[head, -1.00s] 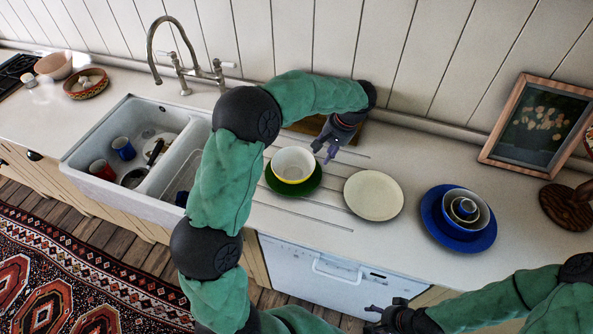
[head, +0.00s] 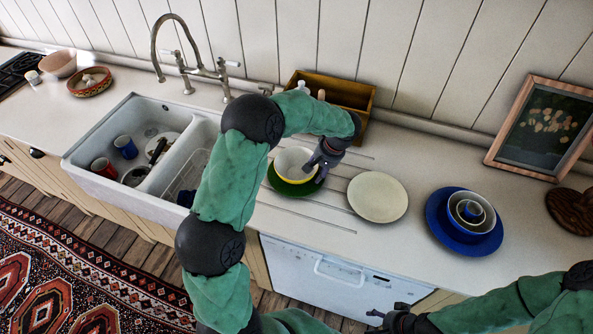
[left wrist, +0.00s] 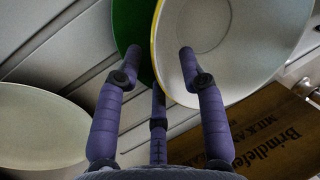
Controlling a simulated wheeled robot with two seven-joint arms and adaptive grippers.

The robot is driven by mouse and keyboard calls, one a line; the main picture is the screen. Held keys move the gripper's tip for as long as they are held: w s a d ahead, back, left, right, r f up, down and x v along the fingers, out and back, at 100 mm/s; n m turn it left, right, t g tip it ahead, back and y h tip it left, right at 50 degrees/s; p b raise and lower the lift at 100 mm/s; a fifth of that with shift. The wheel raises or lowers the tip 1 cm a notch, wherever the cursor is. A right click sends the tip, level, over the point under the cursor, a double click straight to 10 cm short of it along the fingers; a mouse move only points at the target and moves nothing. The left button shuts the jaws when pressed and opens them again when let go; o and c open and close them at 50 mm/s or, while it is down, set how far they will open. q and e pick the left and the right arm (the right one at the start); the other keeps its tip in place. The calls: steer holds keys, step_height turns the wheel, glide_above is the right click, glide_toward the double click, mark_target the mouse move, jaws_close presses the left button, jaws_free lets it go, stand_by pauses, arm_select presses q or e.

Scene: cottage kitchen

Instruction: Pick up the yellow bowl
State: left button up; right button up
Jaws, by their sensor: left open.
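The yellow bowl (head: 294,163), white inside with a yellow rim, sits on a green plate (head: 281,185) on the counter. My left gripper (head: 319,168) is open at the bowl's right edge. In the left wrist view, the bowl (left wrist: 225,40) is at the upper right. The fingers of my left gripper (left wrist: 155,75) spread around its rim there, one over the bowl's inside and others on the outer side by the green plate (left wrist: 130,25). I cannot tell whether they touch it. My right gripper (head: 385,318) is at the bottom; its jaw state is unclear.
A cream plate (head: 377,197) lies just right of the bowl. A blue plate (head: 440,228) with stacked bowls stands farther right. A wooden crate (head: 345,92) is behind my left gripper. The sink (head: 95,140) with mugs is at left.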

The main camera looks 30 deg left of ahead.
arm_select(q)
jaws_close()
stand_by(0.3)
